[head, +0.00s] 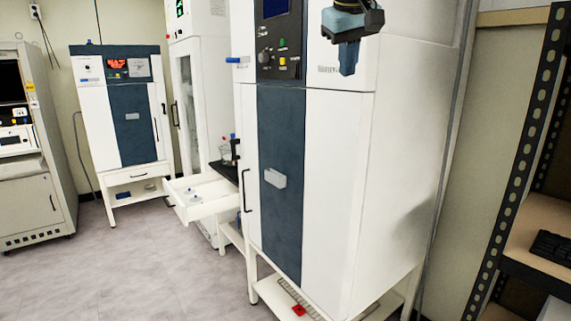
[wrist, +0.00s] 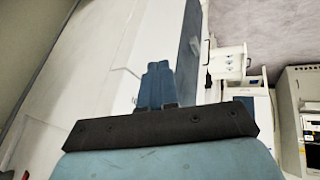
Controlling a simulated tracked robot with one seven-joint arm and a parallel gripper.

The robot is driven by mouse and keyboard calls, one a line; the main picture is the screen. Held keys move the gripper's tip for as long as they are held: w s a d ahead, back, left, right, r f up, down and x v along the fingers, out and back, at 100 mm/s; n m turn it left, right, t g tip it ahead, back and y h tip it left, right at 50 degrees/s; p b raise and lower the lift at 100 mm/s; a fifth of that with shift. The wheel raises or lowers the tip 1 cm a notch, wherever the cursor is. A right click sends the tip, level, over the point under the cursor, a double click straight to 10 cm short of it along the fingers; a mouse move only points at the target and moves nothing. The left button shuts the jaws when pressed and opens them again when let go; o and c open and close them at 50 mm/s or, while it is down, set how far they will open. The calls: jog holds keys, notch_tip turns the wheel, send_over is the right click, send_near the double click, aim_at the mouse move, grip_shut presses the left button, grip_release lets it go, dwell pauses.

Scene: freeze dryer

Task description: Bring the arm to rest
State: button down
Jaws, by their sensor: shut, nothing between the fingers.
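My gripper (head: 348,58) shows at the top of the head view, in front of the upper part of the large white freeze dryer. Its blue fingers point down and are together, with nothing between them. In the wrist view my gripper (wrist: 158,68) is also shut and empty, with the cabinet's white side behind it. I cannot tell the exact gap between the gripper and the cabinet.
The large freeze dryer (head: 335,190) fills the middle, its door closed. A white drawer (head: 200,206) stands open to its left. A smaller cabinet (head: 150,115) stands at the back left. A dark shelf rack (head: 520,150) is at the right. The floor (head: 110,265) at left is clear.

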jog(key=s+d+f+m, duration=0.1)
jog(key=s+d+f, duration=0.2)
jog(key=s+f, duration=0.3)
jog(key=s+d+f+m, duration=0.1)
jog(key=s+d+f, duration=0.3)
jog(key=f, duration=0.7)
jog(key=s+d+f+m+y, duration=0.1)
jog(key=s+d+f, duration=0.3)
jog(key=s+f, duration=0.4)
jog(key=shift+f+m, duration=0.35)
jog(key=shift+m, duration=0.25)
